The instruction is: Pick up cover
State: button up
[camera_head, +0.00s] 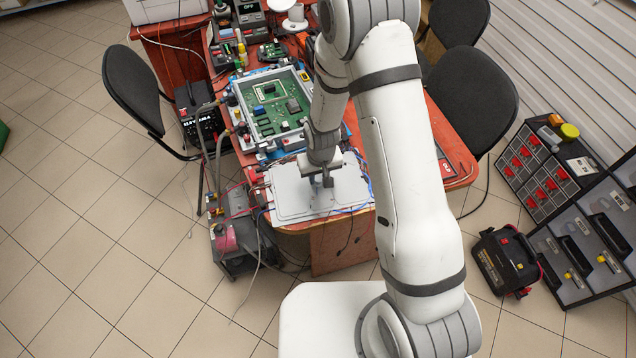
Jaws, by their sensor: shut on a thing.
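The cover (291,194) is a flat light-grey panel with rounded corners. It lies at the near end of the red table, and I cannot tell whether it touches the tabletop. My gripper (321,182) points down at the middle of the cover and is shut on a small raised part there. My wrist and forearm hide some of the cover's far right side. An open frame with a green circuit board (270,108) sits on the table just beyond the cover.
The red table (335,245) carries tools and wires behind the board. Hoses and cables hang along its left edge beside a grey machine (240,235). Black chairs (137,88) stand on both sides. A black case (507,262) and drawer racks are at right. The tiled floor at left is clear.

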aim_at(319, 178)
jog(key=c, duration=0.3)
notch_tip(319, 178, up, 10)
jog(key=b, duration=0.1)
dwell(0.7)
jog(key=shift+b, duration=0.3)
dwell(0.3)
